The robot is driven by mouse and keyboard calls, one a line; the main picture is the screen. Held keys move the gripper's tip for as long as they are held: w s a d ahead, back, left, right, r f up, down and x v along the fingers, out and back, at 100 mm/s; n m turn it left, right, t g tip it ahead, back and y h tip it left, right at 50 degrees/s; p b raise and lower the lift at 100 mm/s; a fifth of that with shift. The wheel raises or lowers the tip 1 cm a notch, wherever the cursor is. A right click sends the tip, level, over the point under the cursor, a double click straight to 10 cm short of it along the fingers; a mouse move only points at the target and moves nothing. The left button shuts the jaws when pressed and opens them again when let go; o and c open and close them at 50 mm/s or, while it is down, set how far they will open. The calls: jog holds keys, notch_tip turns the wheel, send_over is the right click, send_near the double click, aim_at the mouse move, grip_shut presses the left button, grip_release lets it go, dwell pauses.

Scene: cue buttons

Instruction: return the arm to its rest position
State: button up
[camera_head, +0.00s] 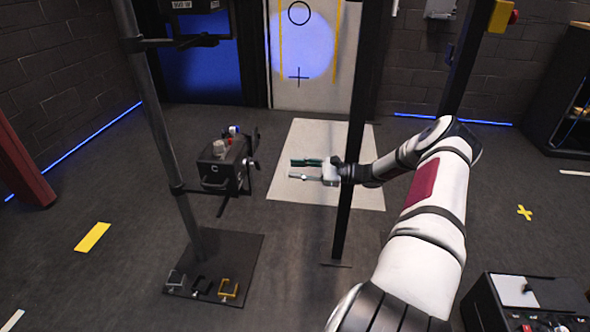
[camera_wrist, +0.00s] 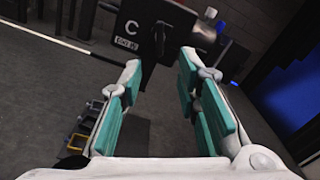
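My gripper (camera_head: 306,170) is at the end of my outstretched white arm, right of a black box marked C (camera_head: 222,170) on a dark stand. Its teal-padded fingers point left toward the box. In the wrist view my gripper (camera_wrist: 160,105) has its fingers spread apart with nothing between them. The box marked C (camera_wrist: 143,28) shows beyond the fingertips, apart from them. A grey knob or cap (camera_head: 219,148) and a blue button (camera_head: 234,130) are on or by the box. The rest position is not marked in either view.
A dark upright post (camera_head: 354,120) stands right beside my wrist. Another post (camera_head: 160,120) carries the box from a base plate (camera_head: 243,250) with small grey, black and yellow brackets. A white floor mat (camera_head: 360,198) lies below my gripper. A black case (camera_head: 490,302) sits lower right.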

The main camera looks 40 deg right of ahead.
dwell(0.3)
jog(key=a+r+n+g+y, duration=0.1)
jog(key=a+r+n+g, duration=0.35)
jog(key=a, duration=0.35)
jog(key=a+r+n+g+y, duration=0.1)
jog(key=a+r+n+g, duration=0.3)
jog(key=a+r, duration=0.3)
jog(key=s+a+r+n+g+h, duration=0.2)
jog(key=s+a+r+n+g, duration=0.15)
jog(key=a, duration=0.35)
jog(key=s+a+r+n+g+h, duration=0.2)
jog(key=s+a+r, duration=0.2)
jog(key=a, duration=0.2)
jog(key=s+a+r+n+g+h, duration=0.1)
jog(key=s+a+r+n+h, duration=0.2)
jog(key=s, duration=0.4)
jog(key=s+a+r+n+g+h, duration=0.1)
jog(key=s+a+r+n+h, duration=0.1)
jog(key=s+a+r, duration=0.4)
jog(key=s+d+f+n+t+h, duration=0.15)
jog(key=s+n+h, duration=0.3)
jog(key=s, duration=1.35)
notch_tip(320, 180, up, 27)
jog(key=t+p, duration=0.4)
jog(key=p, duration=2.1)
jog(key=shift+s+f+p, duration=0.15)
jog(key=shift+s+p, duration=0.1)
jog(key=shift+p, duration=0.05)
